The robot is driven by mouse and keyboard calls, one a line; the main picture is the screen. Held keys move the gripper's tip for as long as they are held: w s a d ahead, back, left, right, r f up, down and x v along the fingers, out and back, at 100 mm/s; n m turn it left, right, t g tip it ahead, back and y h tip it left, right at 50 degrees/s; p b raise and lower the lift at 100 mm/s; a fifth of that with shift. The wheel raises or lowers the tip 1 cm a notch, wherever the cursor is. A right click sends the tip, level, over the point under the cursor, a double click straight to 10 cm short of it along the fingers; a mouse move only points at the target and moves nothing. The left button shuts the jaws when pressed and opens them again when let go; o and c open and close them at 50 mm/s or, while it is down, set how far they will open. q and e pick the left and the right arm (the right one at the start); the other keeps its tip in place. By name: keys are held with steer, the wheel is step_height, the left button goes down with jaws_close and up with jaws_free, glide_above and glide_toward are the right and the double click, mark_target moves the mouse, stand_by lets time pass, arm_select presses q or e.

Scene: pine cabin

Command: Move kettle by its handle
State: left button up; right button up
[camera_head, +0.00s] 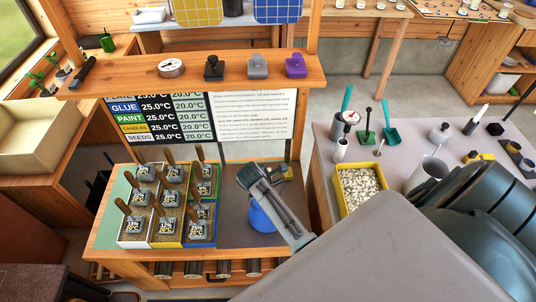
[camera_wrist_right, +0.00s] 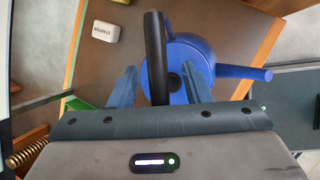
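The blue kettle (camera_head: 262,218) stands on the brown right part of the wooden bench, partly hidden under my right gripper (camera_head: 260,186). In the right wrist view the round blue kettle body (camera_wrist_right: 192,52) shows with its spout pointing right. Its black handle (camera_wrist_right: 155,45) rises toward the camera. My right gripper (camera_wrist_right: 160,84) has its two blue-grey fingers apart, one on each side of the handle, with visible gaps. Whether the fingertips reach fully down past the handle is hard to tell. My left gripper is not in view.
A sign board (camera_head: 255,117) and shelf (camera_head: 190,78) stand behind. A yellow bin of white pellets (camera_head: 360,187) is right. A small white block (camera_wrist_right: 105,31) lies near the kettle.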

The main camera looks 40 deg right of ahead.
steer(key=b+v, duration=0.2)
steer(key=v, duration=1)
steer(key=shift+r, duration=0.1)
